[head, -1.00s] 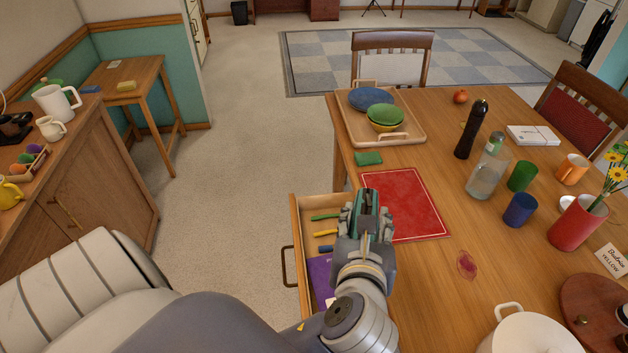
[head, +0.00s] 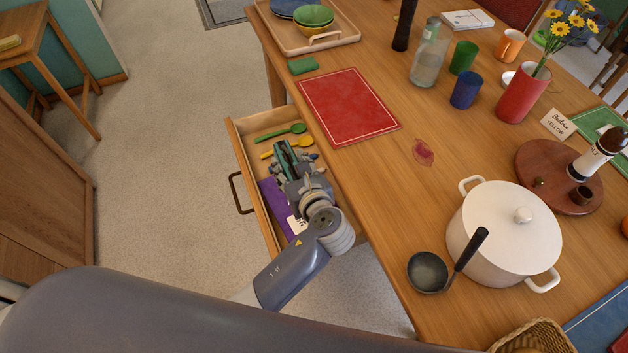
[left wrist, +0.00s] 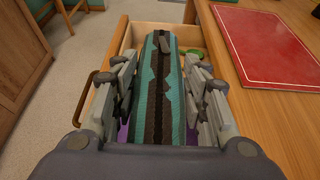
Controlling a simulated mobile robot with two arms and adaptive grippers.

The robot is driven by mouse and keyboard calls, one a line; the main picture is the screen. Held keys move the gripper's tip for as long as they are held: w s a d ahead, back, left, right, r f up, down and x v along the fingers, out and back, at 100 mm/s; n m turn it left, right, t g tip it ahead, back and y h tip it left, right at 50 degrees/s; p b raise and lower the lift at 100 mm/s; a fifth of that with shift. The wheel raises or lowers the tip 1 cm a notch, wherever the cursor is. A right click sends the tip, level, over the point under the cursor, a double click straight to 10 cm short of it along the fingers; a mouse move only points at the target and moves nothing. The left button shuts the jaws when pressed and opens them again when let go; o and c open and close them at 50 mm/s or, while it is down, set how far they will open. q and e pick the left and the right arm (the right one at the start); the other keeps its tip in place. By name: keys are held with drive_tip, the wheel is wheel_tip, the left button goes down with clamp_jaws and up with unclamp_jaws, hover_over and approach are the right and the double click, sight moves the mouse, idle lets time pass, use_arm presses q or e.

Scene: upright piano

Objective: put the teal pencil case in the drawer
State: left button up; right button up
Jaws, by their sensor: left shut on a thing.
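The teal pencil case (left wrist: 163,95), with dark stripes, is held between the fingers of my left gripper (head: 293,165). In the head view the teal pencil case (head: 284,160) shows partly, with the gripper covering the rest. The drawer (head: 243,165) is pulled out from the table's left side. The case is over the drawer's opening; I cannot tell whether it touches the drawer floor. The drawer (left wrist: 124,38) also shows behind the case in the left wrist view. My right gripper is not in view.
In the drawer lie a green spoon (head: 281,132), a yellow spoon (head: 288,147) and a purple item (head: 275,203). On the table are a red mat (head: 348,105), a white pot (head: 505,235) and a ladle (head: 447,265). Floor left of the drawer is clear.

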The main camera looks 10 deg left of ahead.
use_arm(q)
wheel_tip(320, 180, down, 7)
drive_tip(key=shift+r+b, duration=0.15)
drive_tip(key=shift+b, duration=0.35)
wheel_tip(320, 180, down, 3)
drive_tip(key=shift+f+b, duration=0.1)
drive_tip(key=shift+b, duration=0.25)
drive_tip(key=shift+f, duration=0.3)
drive_tip(key=shift+f, duration=0.1)
drive_tip(key=shift+f, duration=0.25)
drive_tip(key=o, duration=1.1)
drive_tip(key=shift+f, duration=0.1)
drive_tip(key=shift+o, duration=0.2)
